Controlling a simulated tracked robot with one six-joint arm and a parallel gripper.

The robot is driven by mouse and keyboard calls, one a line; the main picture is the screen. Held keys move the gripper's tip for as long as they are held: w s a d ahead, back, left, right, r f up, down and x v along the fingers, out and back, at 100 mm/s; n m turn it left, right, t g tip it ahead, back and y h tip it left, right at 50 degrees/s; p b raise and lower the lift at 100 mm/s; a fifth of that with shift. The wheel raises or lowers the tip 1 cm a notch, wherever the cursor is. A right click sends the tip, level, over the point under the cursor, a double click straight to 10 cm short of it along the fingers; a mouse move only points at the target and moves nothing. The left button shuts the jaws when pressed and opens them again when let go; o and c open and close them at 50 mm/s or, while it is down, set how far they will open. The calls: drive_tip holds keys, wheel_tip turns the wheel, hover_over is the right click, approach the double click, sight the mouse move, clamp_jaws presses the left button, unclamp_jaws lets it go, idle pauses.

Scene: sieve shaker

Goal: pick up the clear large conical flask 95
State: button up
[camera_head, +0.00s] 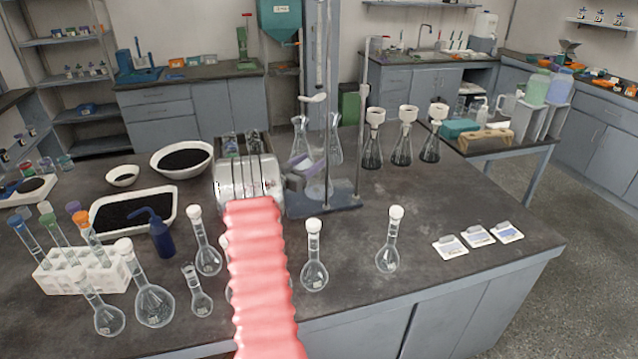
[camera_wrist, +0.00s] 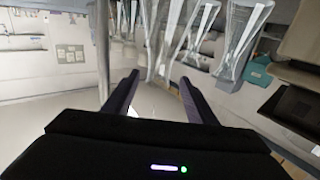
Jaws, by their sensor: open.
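Clear conical flasks stand around the metal stand at the middle of the bench in the head view: one at the left rear (camera_head: 300,141), one at the right rear (camera_head: 336,150), and one low on the stand's base (camera_head: 319,188). No number 95 is legible, so I cannot tell which flask bears it. My gripper (camera_head: 304,172) is just left of the stand, partly in front of the flasks. In the wrist view my gripper (camera_wrist: 159,80) has its dark fingers apart. Clear glass (camera_wrist: 167,40) shows beyond the fingertips, and another conical glass vessel (camera_wrist: 243,40) is at the right. I see nothing held.
The metal stand (camera_head: 357,165) rises close beside my gripper. Three flasks with white funnels (camera_head: 403,152) stand to its right. Volumetric flasks (camera_head: 315,272) line the front; a tube rack (camera_head: 82,275) is at left. The bench right of centre is mostly clear around three cards (camera_head: 478,236).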

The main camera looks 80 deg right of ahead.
sight(316, 159)
drive_tip(key=shift+x, duration=2.6)
drive_tip(key=shift+f, duration=0.15)
drive_tip(key=shift+c, duration=0.2)
clamp_jaws()
